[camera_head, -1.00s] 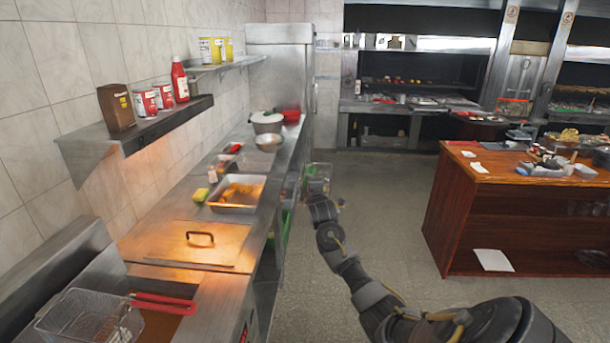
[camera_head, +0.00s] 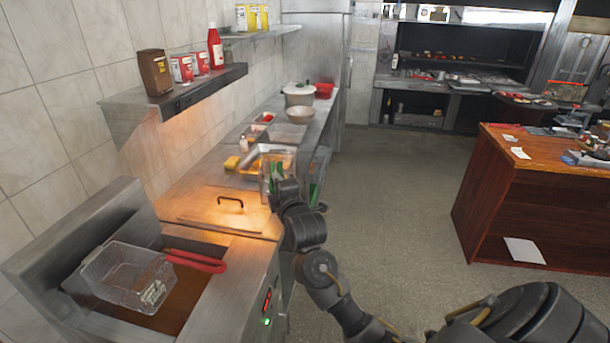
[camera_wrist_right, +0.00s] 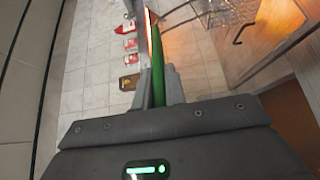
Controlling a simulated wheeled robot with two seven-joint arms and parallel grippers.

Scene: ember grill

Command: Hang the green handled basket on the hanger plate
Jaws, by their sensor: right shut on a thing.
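The green handled basket (camera_head: 265,182) is a wire basket held up at the counter's front edge, partly hidden by my arm in the head view. My right gripper (camera_head: 284,186) is shut on its green handle, which also shows between the fingers of the right gripper (camera_wrist_right: 158,88) in the right wrist view. The wire mesh of the basket (camera_wrist_right: 216,14) is at the top there. An upright steel panel (camera_head: 85,240) behind the fryer at the left looks like the hanger plate; I cannot make out hooks. My left gripper is out of view.
A red-handled wire basket (camera_head: 125,272) rests at the fryer below the panel. A steel lid (camera_head: 200,205) with a black handle covers the adjoining section. A wall shelf (camera_head: 175,100) holds tins and a ketchup bottle. Floor (camera_head: 390,220) is free to the right.

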